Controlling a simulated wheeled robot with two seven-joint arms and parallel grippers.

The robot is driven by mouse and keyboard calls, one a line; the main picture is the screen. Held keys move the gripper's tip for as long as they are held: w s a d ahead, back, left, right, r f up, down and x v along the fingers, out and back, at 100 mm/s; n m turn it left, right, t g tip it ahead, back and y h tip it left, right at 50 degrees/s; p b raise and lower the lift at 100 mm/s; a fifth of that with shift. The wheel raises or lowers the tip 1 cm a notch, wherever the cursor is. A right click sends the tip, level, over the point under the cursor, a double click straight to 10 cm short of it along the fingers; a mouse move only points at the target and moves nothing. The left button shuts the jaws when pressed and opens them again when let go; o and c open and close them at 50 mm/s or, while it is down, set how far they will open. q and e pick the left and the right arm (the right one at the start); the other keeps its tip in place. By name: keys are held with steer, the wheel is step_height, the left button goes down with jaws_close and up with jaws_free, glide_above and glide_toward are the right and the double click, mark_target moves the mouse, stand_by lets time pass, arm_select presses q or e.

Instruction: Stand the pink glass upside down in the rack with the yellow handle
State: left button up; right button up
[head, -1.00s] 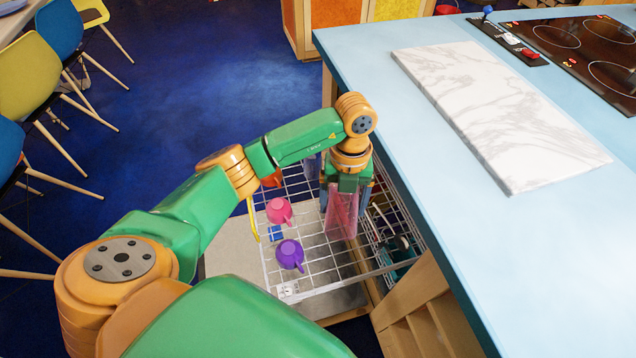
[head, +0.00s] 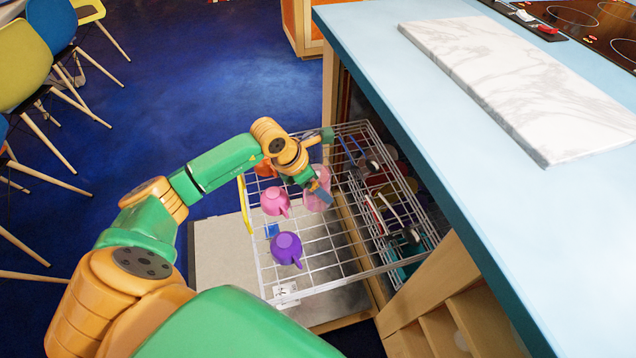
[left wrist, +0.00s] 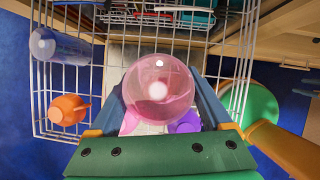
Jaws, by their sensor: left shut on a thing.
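The pink glass (head: 318,199) is see-through and held in my left gripper (head: 319,187) over the rack with the yellow handle. In the left wrist view the pink glass (left wrist: 158,92) shows as a round shape between the two blue fingers of my left gripper (left wrist: 160,100). I cannot tell which end is up or whether it touches the wires. The rack (head: 327,268) is a white wire grid, pulled out, with its yellow handle (head: 245,205) on the left side. My right gripper is not in view.
A pink mug (head: 275,201), a purple mug (head: 286,248) and an orange mug (left wrist: 67,109) stand in the rack. A pale blue glass (left wrist: 58,46) is at its corner. Another basket (head: 401,225) holds dishes beside the counter (head: 385,75). Free cells lie right of the purple mug.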

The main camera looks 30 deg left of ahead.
mark_target(304, 195)
arm_select(q)
step_height(304, 195, down, 10)
steer(key=b, duration=0.7)
steer(key=shift+r, duration=0.2)
steer(key=shift+r, duration=0.1)
steer(key=o, duration=1.5)
steer(key=v, duration=0.7)
steer(key=shift+r+p, duration=0.1)
steer(key=shift+p, duration=0.3)
